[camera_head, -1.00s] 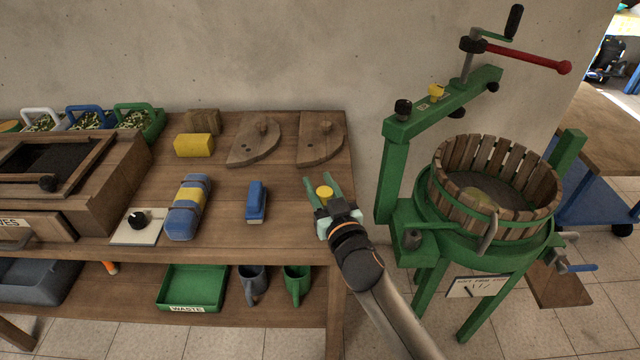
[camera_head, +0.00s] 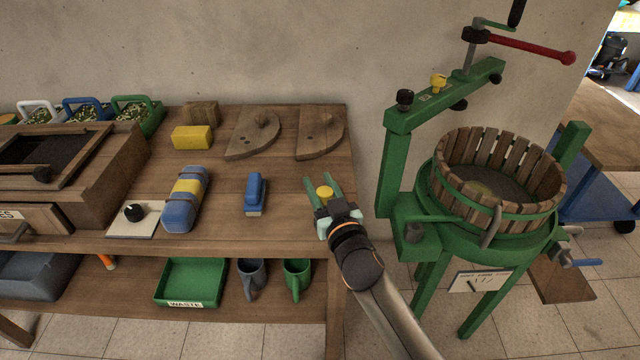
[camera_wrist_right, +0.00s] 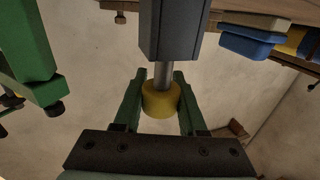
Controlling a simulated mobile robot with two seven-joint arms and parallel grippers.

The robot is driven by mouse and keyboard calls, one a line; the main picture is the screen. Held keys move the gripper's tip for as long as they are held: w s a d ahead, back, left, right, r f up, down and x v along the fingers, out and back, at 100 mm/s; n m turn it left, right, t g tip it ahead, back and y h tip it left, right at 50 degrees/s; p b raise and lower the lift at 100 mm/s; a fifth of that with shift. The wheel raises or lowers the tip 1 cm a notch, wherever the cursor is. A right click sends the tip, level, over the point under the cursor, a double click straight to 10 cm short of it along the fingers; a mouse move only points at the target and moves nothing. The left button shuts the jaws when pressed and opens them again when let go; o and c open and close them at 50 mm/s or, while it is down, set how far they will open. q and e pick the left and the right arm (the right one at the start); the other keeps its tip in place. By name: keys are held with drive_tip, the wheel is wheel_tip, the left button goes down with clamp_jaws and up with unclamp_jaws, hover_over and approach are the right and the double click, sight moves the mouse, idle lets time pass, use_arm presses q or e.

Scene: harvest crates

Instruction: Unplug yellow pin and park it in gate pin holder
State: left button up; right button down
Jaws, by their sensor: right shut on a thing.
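The yellow pin (camera_head: 325,193) has a round yellow head, held between the green fingers of my right gripper (camera_head: 323,190) near the right edge of the bench. In the right wrist view the yellow head (camera_wrist_right: 160,99) sits between the fingertips. Its grey metal shank (camera_wrist_right: 163,74) runs to a dark grey block (camera_wrist_right: 174,30); I cannot tell how far it goes in. This block is not clear in the head view. Another yellow knob (camera_head: 438,82) stands on the beam of the green press. I cannot tell which part is the gate pin holder. My left gripper is not in view.
The green press (camera_head: 393,180) with a slatted wooden basket (camera_head: 478,205) stands close right of my right gripper. A blue brush (camera_head: 255,193), a blue-yellow roll (camera_head: 185,200) and wooden boards (camera_head: 320,135) lie on the bench (camera_head: 225,180). Mugs and a green tray (camera_head: 190,282) stand below.

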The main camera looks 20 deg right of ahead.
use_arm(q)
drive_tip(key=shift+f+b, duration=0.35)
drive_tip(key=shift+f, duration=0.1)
use_arm(e)
drive_tip(key=shift+f, duration=0.5)
drive_tip(key=shift+c, duration=1.9)
unclamp_jaws()
